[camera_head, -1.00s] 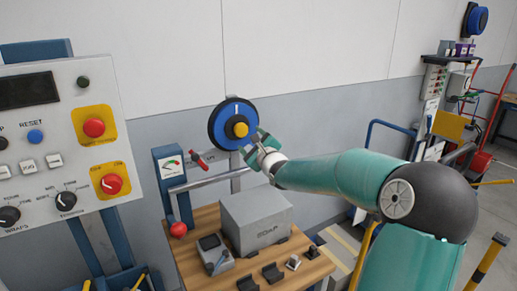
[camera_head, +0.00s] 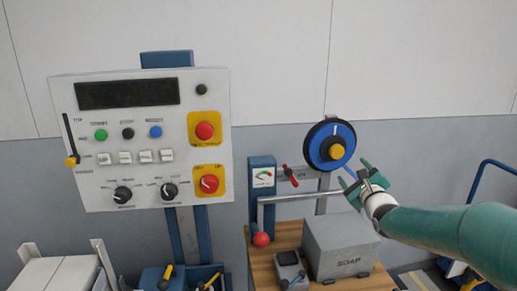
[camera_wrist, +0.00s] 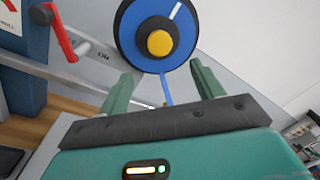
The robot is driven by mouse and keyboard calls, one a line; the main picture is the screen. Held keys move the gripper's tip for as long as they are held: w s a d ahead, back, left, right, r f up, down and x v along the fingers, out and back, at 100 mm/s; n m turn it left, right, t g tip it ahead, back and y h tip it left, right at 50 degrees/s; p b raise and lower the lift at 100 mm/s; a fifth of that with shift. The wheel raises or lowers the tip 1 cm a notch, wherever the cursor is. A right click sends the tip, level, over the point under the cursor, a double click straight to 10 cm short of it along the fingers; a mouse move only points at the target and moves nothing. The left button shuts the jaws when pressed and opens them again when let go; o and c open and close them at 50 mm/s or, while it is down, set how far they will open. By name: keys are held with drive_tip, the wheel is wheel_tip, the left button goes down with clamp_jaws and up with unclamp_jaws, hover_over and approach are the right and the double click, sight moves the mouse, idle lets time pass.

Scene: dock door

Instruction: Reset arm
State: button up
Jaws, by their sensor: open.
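My gripper (camera_head: 366,172) is open and empty at the right of the head view, on my green arm. It is just right of and a little below a blue round dial (camera_head: 332,145) with a black rim and a yellow hub. In the wrist view the two green fingers (camera_wrist: 164,92) are spread apart, and the dial (camera_wrist: 181,38) stands beyond them at the top, with its yellow hub (camera_wrist: 160,43) facing me. A blue bar runs down from the dial between the fingers. I cannot tell whether a finger touches it.
A grey control panel (camera_head: 110,190) with buttons, knobs and a dark display stands at left. Below the dial, a wooden table (camera_head: 262,275) carries a grey box (camera_head: 340,250) and a small meter (camera_head: 290,268). A gauge post (camera_head: 262,200) and a red-handled valve (camera_head: 289,175) are left of the dial.

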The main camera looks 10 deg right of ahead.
drive_tip(key=s+a+f+n+g, duration=0.2)
drive_tip(key=a+f+n+g, duration=0.15)
drive_tip(key=a+n, duration=0.3)
drive_tip(key=s+a+f+n+g, duration=0.25)
drive_tip(key=a+f+n, duration=0.2)
drive_tip(key=a, duration=0.25)
drive_tip(key=s+a+n+g+y, duration=0.1)
drive_tip(key=s+a+n+g, duration=0.1)
drive_tip(key=s+a+n, duration=0.3)
drive_tip(key=s+a+n+g, duration=0.2)
drive_tip(key=s+a+n, duration=0.2)
drive_tip(key=s+n, duration=0.3)
drive_tip(key=s+a+n+g+y, duration=0.1)
drive_tip(key=s+a+n, duration=0.4)
drive_tip(key=s, duration=0.9)
drive_tip(key=shift+s+a+r+n+g+y, duration=0.2)
drive_tip(key=shift+s+a+n+g+y, duration=0.15)
drive_tip(key=shift+g, duration=0.55)
drive_tip(key=shift+w, duration=0.15)
drive_tip(key=shift+c, duration=0.5)
